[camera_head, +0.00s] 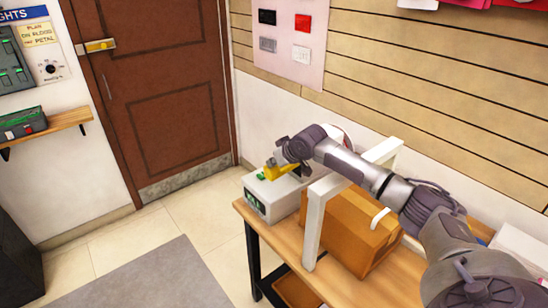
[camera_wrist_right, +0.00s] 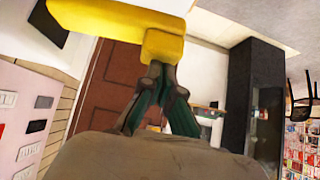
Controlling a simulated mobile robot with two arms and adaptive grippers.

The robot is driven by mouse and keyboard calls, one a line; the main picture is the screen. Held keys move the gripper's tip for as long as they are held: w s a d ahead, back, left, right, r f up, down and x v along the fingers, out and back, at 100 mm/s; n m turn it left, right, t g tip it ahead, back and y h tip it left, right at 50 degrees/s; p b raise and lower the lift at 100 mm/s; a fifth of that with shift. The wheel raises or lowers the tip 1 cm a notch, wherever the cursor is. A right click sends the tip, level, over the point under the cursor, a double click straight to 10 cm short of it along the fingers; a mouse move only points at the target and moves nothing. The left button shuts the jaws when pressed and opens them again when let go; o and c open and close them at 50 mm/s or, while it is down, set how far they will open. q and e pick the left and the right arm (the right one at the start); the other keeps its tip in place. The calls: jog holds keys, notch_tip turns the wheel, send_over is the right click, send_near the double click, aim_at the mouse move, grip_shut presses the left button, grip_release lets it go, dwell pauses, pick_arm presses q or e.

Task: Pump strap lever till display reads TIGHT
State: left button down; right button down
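The yellow lever (camera_head: 283,171) sits on a pale grey strapping unit (camera_head: 280,199) at the table's far left end. A dark display (camera_head: 254,202) with green marks is on the unit's front; its text is too small to read. My right gripper (camera_head: 284,150) is at the lever. In the right wrist view its fingertips (camera_wrist_right: 164,72) are close together against the end of the yellow lever (camera_wrist_right: 163,45), with nothing clearly between them. A cardboard box (camera_head: 350,226) stands beside the unit, under a white frame (camera_head: 315,225). My left gripper is out of view.
The wooden table (camera_head: 390,285) holds the unit and box. A brown door (camera_head: 160,100) and a wall shelf (camera_head: 45,133) with a device are at the left. Open tiled floor and a grey mat (camera_head: 150,280) lie left of the table.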

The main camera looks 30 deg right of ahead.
jog(key=shift+a+f, duration=0.15)
jog(key=shift+f, duration=0.65)
jog(key=shift+r, duration=0.1)
jog(key=r+p, duration=0.5)
jog(key=shift+a, duration=0.3)
jog(key=b+v, duration=0.3)
jog(key=v, duration=0.6)
jog(key=shift+s+a+f+b, duration=0.2)
jog(key=shift+s+a+b, duration=0.1)
jog(key=shift+s+a, duration=0.05)
